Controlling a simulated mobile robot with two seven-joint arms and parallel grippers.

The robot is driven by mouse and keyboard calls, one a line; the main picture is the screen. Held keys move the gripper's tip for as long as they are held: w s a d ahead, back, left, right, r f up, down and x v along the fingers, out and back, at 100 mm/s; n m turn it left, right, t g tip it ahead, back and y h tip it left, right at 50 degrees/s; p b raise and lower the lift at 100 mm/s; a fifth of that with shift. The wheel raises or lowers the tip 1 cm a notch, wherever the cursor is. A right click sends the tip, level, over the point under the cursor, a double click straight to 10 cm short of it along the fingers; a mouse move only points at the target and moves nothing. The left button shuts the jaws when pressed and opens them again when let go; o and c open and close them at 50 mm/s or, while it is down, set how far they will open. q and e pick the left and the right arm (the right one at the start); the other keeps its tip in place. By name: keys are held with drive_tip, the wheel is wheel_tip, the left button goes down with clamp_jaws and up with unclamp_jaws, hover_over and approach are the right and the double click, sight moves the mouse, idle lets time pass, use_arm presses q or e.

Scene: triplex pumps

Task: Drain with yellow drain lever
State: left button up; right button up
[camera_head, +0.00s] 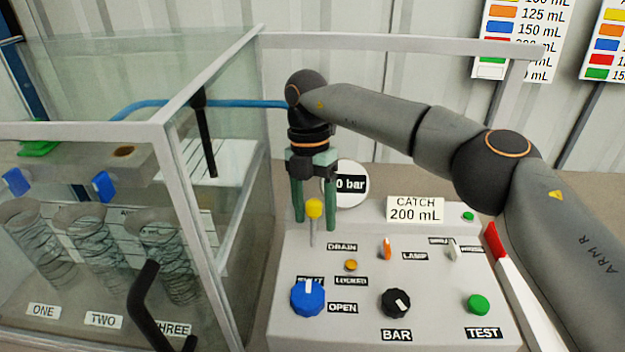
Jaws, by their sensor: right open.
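The yellow drain lever (314,209) stands upright on the grey control panel (300,255), with a yellow knob on a thin metal stem. The DRAIN label (342,247) is just right of its foot. My right gripper (314,222) points down at the lever, with its two green fingers apart. In the picture the yellow knob shows between the fingertips; I cannot tell whether they touch it. My left gripper is not in view.
The panel also carries a blue knob (308,298), a black BAR knob (396,303), a green TEST button (477,304) and an orange LAMP switch (387,248). A round gauge (351,184) is partly hidden behind my gripper. A glass enclosure (215,200) with several cylinders stands left.

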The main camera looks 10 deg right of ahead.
drive_tip(key=p+v, duration=0.1)
drive_tip(key=v, duration=0.5)
drive_tip(key=shift+r, duration=0.1)
drive_tip(key=p+v, duration=0.3)
drive_tip(key=shift+r, duration=0.2)
drive_tip(key=shift+w+r+p, duration=0.1)
drive_tip(key=shift+r+p, duration=0.25)
drive_tip(key=shift+p, duration=0.15)
drive_tip(key=shift+f, duration=0.1)
